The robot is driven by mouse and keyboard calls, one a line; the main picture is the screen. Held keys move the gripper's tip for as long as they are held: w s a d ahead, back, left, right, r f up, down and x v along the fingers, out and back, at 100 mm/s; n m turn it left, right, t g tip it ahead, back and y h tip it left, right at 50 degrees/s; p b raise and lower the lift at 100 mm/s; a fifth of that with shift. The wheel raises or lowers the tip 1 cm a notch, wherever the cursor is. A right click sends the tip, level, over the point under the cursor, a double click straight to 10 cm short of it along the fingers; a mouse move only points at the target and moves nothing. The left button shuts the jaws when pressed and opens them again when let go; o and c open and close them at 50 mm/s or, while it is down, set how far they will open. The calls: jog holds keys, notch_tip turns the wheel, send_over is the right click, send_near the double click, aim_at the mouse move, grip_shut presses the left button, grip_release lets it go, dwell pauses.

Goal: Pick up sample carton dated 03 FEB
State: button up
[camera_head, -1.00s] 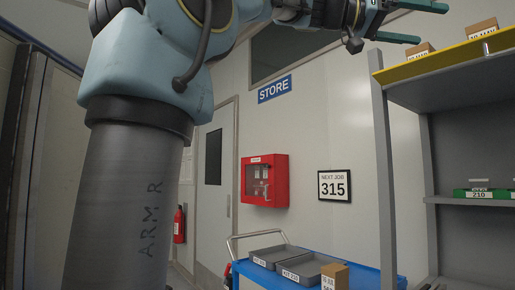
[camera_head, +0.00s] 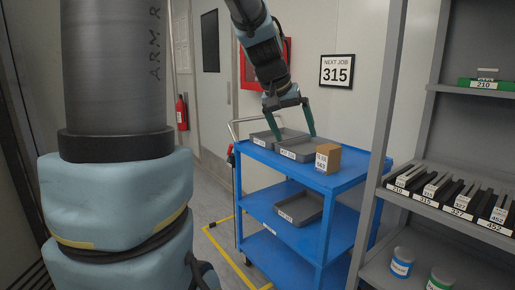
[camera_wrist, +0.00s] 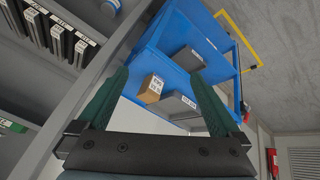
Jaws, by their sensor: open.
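One small brown carton (camera_head: 329,159) with a white label stands on the front right of the blue trolley's top (camera_head: 345,181). Its printing is too small to read surely, so I cannot tell whether it is dated 03 FEB. My gripper (camera_head: 291,132) is open and empty, pointing down over the grey trays at the back of the trolley top, left of and behind the carton. In the wrist view the carton (camera_wrist: 151,89) shows between the spread green fingers of my gripper (camera_wrist: 160,75), beyond them and apart.
Grey trays (camera_head: 296,153) sit on the trolley top; another (camera_head: 299,209) is on its middle shelf. The grey rack (camera_head: 384,130) at the right holds black binders (camera_head: 458,195) and round tubs (camera_head: 402,262).

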jog(key=s+a+f+y, duration=0.1)
jog(key=s+a+f, duration=0.1)
jog(key=a+f, duration=0.2)
jog(key=s+a+f+n+g+y, duration=0.1)
jog(key=s+a+f, duration=0.1)
jog(key=a+f, duration=0.2)
jog(key=shift+s+f, duration=0.4)
jog(key=shift+f, duration=0.25)
jog(key=s+a+f+y, duration=0.1)
jog(key=s+a+f, duration=0.3)
jog(key=s+a+f+n+g+y, duration=0.1)
jog(key=s+a+f, duration=0.3)
jog(key=shift+s, duration=0.4)
